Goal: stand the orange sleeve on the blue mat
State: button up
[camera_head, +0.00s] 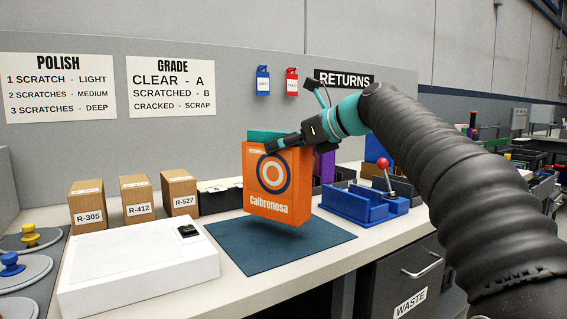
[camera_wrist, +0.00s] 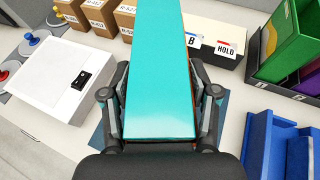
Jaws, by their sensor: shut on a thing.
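The orange sleeve (camera_head: 268,205) is upright, with a round target print and the word Calbrenosa on its front. A teal part (camera_head: 262,135) shows at its top, and fills the middle of the wrist view (camera_wrist: 160,60). My gripper (camera_head: 280,146) is shut on the sleeve near its top, with one finger on each side in the wrist view. The blue mat (camera_head: 240,253) lies flat on the bench under the sleeve. Only a sliver of orange shows in the wrist view.
A white box (camera_head: 135,270) with a black device stands left of the mat. Several cardboard boxes (camera_head: 137,200) line the back. A blue tray (camera_head: 352,204) and a red-knobbed lever (camera_head: 384,165) stand to the right. The mat's front part is clear.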

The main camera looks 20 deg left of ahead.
jog(key=shift+f+b, duration=0.55)
jog(key=shift+f, duration=1.4)
jog(key=o, duration=1.6)
jog(key=shift+f, duration=0.1)
jog(key=shift+d+r, duration=0.1)
jog(key=shift+r, duration=0.1)
send_near(285, 161)
jog(key=w, duration=0.3)
jog(key=shift+d, duration=0.3)
